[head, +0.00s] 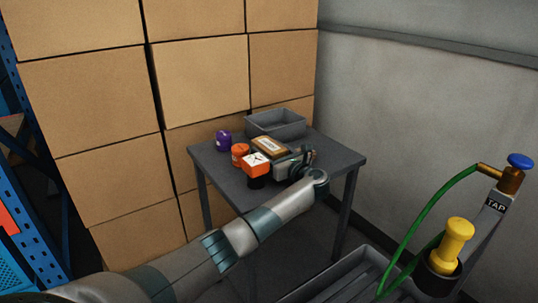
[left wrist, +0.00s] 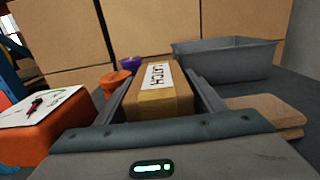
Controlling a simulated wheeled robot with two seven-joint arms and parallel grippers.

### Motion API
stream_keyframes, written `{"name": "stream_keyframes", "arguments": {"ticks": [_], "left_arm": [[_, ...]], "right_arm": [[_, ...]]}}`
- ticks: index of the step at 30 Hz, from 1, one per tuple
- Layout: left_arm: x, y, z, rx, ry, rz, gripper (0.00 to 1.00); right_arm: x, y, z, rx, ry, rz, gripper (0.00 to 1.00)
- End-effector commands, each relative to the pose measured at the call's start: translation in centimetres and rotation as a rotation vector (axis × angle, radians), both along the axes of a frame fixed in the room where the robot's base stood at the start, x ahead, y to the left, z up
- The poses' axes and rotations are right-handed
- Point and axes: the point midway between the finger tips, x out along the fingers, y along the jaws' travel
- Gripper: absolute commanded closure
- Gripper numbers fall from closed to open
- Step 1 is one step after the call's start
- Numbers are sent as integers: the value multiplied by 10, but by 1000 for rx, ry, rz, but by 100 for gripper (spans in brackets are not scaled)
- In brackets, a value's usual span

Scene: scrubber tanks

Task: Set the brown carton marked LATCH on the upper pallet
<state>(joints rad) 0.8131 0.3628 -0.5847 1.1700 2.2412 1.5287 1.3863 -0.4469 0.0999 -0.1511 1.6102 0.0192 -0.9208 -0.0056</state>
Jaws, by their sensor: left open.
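The brown carton (head: 268,144) marked LATCH lies on the grey table (head: 226,176), among other items. In the left wrist view the carton (left wrist: 160,99) shows its white label with dark letters. My left gripper (left wrist: 159,84) is open, with one finger on each side of the carton. A narrow gap seems to show beside it, and I cannot tell whether either finger touches. In the head view my left gripper (head: 284,155) reaches the carton from the front right. My right gripper is not in view. I see no pallet that I can identify.
An orange box (head: 257,162) with a white top, an orange pot (head: 240,152) and a purple pot (head: 224,139) stand close by. A grey bin (head: 275,127) is behind. A tan block (left wrist: 262,110) lies right. Stacked cartons (head: 200,80) form a wall; a blue rack (head: 30,215) is left.

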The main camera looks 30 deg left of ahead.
Motion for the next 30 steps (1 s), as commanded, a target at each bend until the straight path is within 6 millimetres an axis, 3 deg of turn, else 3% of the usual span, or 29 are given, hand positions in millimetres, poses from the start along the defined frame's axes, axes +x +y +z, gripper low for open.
{"name": "stream_keyframes", "arguments": {"ticks": [7, 12, 14, 23, 30], "left_arm": [[0, 0, 0, 0, 0, 0, 38], [0, 0, 0, 0, 0, 0, 77], [0, 0, 1, 1, -1, 0, 82], [0, 0, 4, 1, -1, 0, 82], [0, 0, 23, -1, -4, 0, 82]], "right_arm": [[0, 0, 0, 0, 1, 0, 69], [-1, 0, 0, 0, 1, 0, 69], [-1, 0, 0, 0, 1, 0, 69], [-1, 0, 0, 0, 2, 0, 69], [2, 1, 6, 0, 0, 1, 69]]}}
